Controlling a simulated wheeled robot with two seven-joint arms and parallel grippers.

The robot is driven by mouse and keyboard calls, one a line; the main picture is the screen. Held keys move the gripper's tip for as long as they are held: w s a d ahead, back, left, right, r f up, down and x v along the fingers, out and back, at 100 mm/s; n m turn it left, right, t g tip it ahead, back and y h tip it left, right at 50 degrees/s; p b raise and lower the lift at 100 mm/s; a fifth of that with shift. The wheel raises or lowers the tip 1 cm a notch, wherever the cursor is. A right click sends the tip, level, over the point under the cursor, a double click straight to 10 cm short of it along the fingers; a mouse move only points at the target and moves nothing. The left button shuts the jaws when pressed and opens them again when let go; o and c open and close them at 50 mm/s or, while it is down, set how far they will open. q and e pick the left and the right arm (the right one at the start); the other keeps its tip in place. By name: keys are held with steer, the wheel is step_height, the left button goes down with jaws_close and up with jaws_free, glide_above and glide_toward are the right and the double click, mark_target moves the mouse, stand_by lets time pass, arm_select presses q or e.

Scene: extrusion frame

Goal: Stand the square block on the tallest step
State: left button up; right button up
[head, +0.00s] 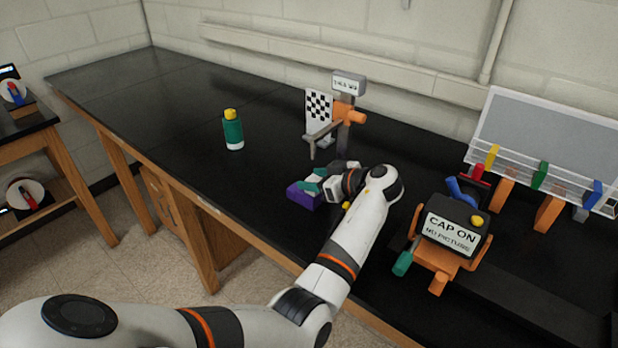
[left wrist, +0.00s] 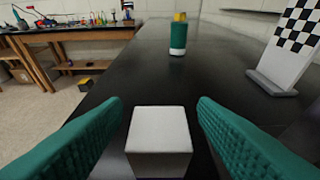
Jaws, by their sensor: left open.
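A pale grey square block (left wrist: 160,128) shows in the left wrist view, between the two green fingers of my left gripper (left wrist: 160,102), with a gap on each side. In the head view the left gripper (head: 314,181) is low over the middle of the table, its jaws open. A purple piece (head: 303,196) lies right by the fingers, partly hidden by the gripper. I cannot tell its whole shape, and I see no clear set of steps. The block is mostly hidden by the gripper in the head view. My right gripper is not in view.
A green bottle with a yellow cap (head: 233,130) stands back left on the black table (head: 150,90). A checkered board (head: 318,105) on a stand is behind the gripper. The table's left is clear.

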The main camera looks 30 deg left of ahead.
arm_select(q)
steer(key=v, duration=0.5)
steer(key=shift+d+r, duration=0.1)
steer(key=shift+d, duration=0.1)
stand_by(0.3)
